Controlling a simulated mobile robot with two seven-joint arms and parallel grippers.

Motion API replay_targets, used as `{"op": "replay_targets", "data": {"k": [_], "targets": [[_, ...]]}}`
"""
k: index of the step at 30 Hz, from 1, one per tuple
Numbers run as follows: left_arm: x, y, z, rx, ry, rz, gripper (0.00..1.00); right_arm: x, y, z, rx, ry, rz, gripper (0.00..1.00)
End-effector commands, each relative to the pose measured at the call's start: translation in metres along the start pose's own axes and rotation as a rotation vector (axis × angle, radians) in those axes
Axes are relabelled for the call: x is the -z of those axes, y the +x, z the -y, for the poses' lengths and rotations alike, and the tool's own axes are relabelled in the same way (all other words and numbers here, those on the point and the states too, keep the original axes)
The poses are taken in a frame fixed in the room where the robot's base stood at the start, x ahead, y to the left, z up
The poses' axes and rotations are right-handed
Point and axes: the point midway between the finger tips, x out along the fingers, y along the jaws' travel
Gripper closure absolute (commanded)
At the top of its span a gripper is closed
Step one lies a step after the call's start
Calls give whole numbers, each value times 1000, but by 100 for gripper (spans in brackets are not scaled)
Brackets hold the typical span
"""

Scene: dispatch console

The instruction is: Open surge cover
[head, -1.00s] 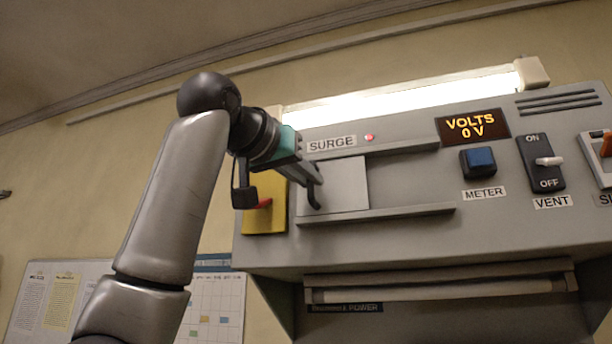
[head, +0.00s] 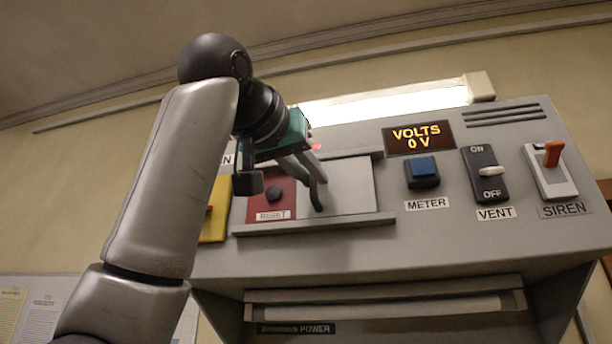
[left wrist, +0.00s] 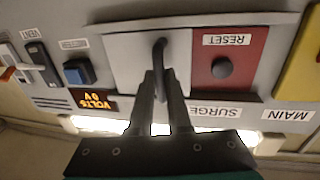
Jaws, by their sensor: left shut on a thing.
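The surge cover (head: 352,190) is a light grey plate between two horizontal rails, now at the right part of its track. To its left a red panel with a black RESET knob (head: 274,193) is exposed. My left gripper (head: 314,190) is at the cover's left part, shut on its dark handle. In the left wrist view the cover (left wrist: 125,68) lies left of the red panel (left wrist: 240,55), and the gripper (left wrist: 160,85) has its fingertips around the cover handle (left wrist: 159,52). The SURGE label is mostly hidden by my gripper in the head view. My right gripper is not in view.
Right of the cover are a blue METER button (head: 423,170), a VENT switch (head: 487,172) set toward ON or midway, and an orange SIREN switch (head: 551,160). A yellow panel (head: 216,208) stands left, partly behind my arm. The display (head: 418,137) reads 0 V.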

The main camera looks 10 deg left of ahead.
Motion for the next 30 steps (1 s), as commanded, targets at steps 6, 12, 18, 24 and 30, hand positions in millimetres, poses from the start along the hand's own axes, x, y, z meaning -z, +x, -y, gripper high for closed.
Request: {"op": "replay_targets", "data": {"k": [6,12,18,24,30], "targets": [[-1,-1,0,-1,0,4,81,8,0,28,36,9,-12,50],[-1,0,0,0,0,3,58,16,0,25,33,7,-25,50],[-1,0,0,0,-1,3,54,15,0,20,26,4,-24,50],[-1,-8,0,1,0,0,54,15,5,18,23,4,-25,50],[-2,-45,0,0,0,-4,54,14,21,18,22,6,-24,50]]}}
